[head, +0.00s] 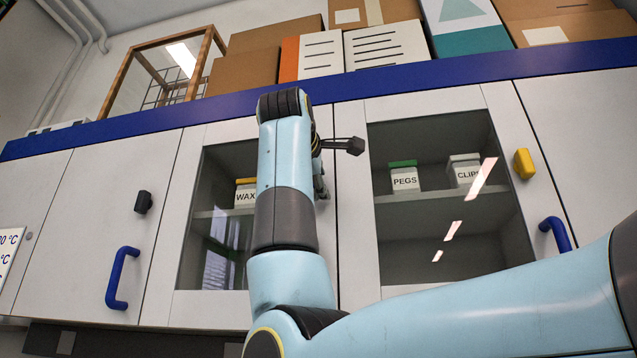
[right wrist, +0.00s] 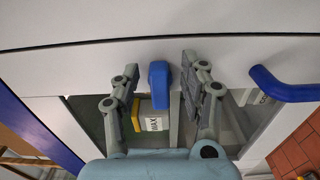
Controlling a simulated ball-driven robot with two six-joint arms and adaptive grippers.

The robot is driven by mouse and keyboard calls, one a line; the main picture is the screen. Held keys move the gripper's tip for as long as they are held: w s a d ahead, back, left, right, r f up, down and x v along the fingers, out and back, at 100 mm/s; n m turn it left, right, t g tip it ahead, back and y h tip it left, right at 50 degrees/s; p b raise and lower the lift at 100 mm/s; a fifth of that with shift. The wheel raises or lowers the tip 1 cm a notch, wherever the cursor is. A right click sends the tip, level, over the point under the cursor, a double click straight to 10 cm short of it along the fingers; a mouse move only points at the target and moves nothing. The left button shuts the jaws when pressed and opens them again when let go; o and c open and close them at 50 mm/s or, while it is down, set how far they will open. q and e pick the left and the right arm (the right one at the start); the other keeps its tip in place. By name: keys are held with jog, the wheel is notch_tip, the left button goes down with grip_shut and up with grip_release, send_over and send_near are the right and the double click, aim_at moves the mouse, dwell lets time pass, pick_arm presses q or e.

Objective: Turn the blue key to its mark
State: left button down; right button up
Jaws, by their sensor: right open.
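The blue key (right wrist: 159,85) shows in the right wrist view, a rounded upright grip on the pale cabinet door frame. In the head view it cannot be seen; my right arm covers that area. My right gripper (right wrist: 161,68) is open, with one grey finger on each side of the key and a gap on both sides. In the head view it is partly hidden behind my arm; one dark finger (head: 350,146) sticks out to the right. I cannot make out the key's mark. My left gripper is not in view.
A black key (head: 143,202) and a yellow key (head: 524,163) sit on neighbouring doors. Blue handles (head: 122,278) (head: 555,234) stick out from the cabinet. Jars labelled WAX (head: 245,194) and PEGS (head: 404,178) stand behind glass. Boxes (head: 385,46) line the top.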

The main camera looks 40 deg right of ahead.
jog(key=v, duration=0.6)
jog(key=shift+s+a, duration=0.2)
jog(key=shift+a, duration=0.1)
jog(key=shift+f, duration=0.1)
